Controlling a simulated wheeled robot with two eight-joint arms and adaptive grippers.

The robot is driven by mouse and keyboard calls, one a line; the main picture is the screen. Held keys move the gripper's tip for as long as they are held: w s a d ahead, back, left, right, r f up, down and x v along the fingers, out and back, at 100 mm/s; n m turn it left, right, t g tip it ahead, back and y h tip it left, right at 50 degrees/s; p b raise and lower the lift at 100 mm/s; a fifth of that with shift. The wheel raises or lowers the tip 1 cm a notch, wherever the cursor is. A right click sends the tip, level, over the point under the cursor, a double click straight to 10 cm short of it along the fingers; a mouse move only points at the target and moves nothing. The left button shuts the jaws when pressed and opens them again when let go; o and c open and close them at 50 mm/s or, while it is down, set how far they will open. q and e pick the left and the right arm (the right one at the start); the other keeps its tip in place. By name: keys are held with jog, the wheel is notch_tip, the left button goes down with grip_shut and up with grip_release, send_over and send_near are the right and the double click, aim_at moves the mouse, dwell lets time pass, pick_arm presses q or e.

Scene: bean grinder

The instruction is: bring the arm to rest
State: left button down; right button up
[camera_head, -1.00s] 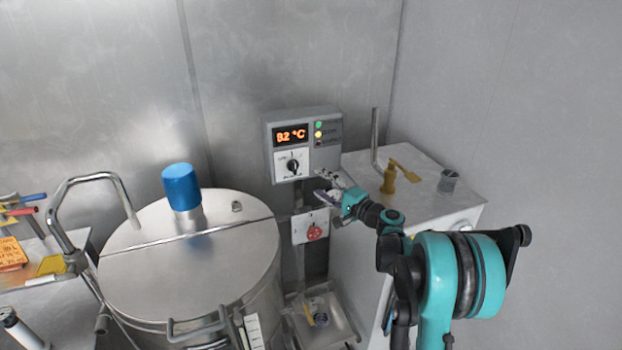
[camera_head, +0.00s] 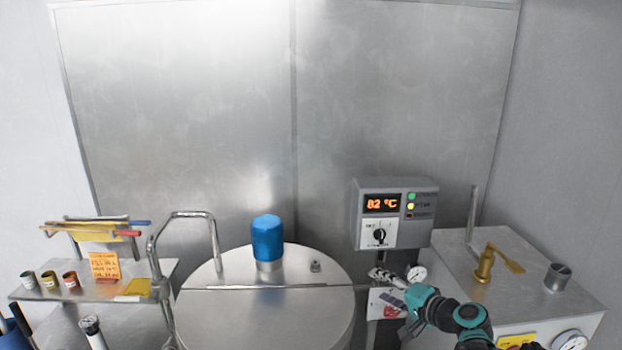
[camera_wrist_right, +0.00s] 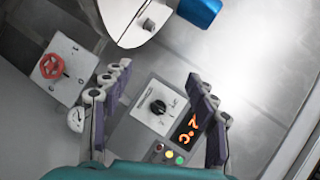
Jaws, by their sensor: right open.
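My right gripper (camera_head: 388,288) is open and empty in the head view, just below the grey control box (camera_head: 420,218). My right arm comes in from the lower right. In the right wrist view the two fingers of the right gripper (camera_wrist_right: 155,105) are spread apart, with the box's black knob (camera_wrist_right: 158,107) and orange display (camera_wrist_right: 187,130) showing between them. The knob (camera_head: 380,236) and the display reading 82 °C (camera_head: 382,204) also show in the head view. My left gripper is not in view.
A steel vat (camera_head: 230,310) with a blue cap (camera_head: 267,240) stands left of the gripper. A steel cabinet (camera_head: 520,290) with a brass valve (camera_head: 485,265) is at the right. A shelf (camera_head: 50,291) with cups is at the far left.

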jog(key=s+a+f+n+g+h+b, duration=0.1)
jog(key=s+a+f+n+g, duration=0.2)
jog(key=s, duration=0.5)
jog(key=s+a+f+n+g+h+b, duration=0.1)
jog(key=s+a+f+n+h+b, duration=0.2)
jog(key=s, duration=0.6)
jog(key=s+d+f+n+g+h+b, duration=0.1)
jog(key=s+d+f+n+h, duration=0.1)
jog(key=s+f, duration=0.7)
jog(key=s+d+h, duration=0.1)
jog(key=s, duration=0.2)
jog(key=shift+s+d+n, duration=0.25)
jog(key=shift+d+n, duration=0.15)
